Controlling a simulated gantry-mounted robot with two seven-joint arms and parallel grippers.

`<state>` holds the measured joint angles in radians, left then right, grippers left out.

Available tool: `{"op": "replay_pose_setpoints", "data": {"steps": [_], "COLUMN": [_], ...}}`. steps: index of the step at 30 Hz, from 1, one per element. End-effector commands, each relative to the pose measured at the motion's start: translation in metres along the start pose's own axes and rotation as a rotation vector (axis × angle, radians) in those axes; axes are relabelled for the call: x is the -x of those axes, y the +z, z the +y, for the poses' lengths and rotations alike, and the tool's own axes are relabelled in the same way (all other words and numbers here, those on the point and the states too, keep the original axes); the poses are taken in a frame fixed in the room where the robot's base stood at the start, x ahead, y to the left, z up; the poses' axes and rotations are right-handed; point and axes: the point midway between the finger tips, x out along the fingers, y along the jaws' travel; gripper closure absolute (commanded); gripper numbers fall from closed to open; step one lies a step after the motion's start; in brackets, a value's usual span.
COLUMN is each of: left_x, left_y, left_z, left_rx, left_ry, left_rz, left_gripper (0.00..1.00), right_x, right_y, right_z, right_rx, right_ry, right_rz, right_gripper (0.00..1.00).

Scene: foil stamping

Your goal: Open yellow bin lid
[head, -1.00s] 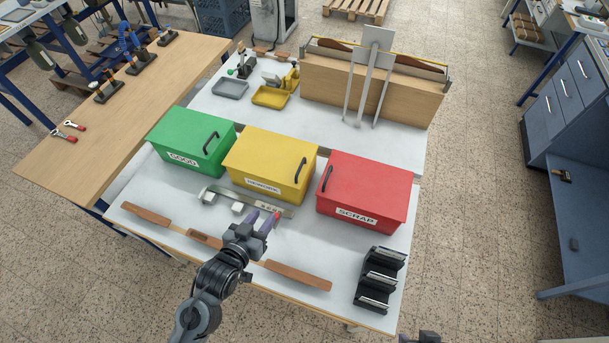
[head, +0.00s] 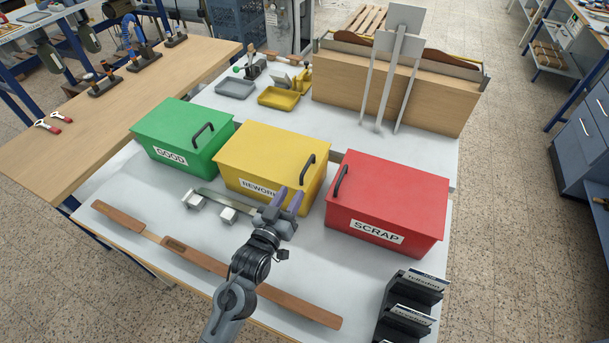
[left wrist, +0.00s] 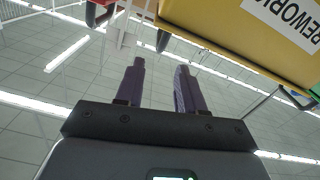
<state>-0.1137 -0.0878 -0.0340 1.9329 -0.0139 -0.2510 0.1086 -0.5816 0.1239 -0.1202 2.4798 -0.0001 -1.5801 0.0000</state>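The yellow bin (head: 275,184), labelled REWORK, stands between the green and red bins with its lid (head: 270,146) shut. A black bar handle (head: 308,167) sits at the lid's right side. My left gripper (head: 288,194) points up in front of the bin's right front corner. Its two purple-grey fingers are apart and nothing is between them. In the left wrist view the open fingers (left wrist: 159,82) show below the yellow bin's front (left wrist: 250,40), whose label appears upside down. The fingers look apart from the handle. My right gripper is not in view.
The green GOOD bin (head: 182,138) is to the left and the red SCRAP bin (head: 388,203) close to the right, both shut. A metal fixture (head: 222,204) and a long wooden piece (head: 215,262) lie in front. A black rack (head: 408,305) stands front right.

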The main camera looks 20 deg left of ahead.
Motion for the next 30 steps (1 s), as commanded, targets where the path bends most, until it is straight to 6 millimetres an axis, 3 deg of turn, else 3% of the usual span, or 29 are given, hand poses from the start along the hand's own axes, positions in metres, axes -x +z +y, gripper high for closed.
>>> {"op": "replay_pose_setpoints", "data": {"steps": [12,18,30], "left_x": [-0.065,-0.088,-0.098], "left_y": [0.000,0.000,0.000], "left_z": [0.001,0.000,0.000], "left_rx": [0.000,0.000,0.000], "left_ry": [0.001,0.000,0.000], "left_rz": [0.001,0.000,-0.001], "left_gripper": [0.62,0.62,0.62], "right_x": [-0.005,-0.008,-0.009], "right_y": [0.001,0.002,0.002], "right_z": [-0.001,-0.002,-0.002], "right_rx": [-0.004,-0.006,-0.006], "right_ry": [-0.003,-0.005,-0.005], "right_rz": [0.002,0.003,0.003], "right_gripper": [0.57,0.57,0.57]}}
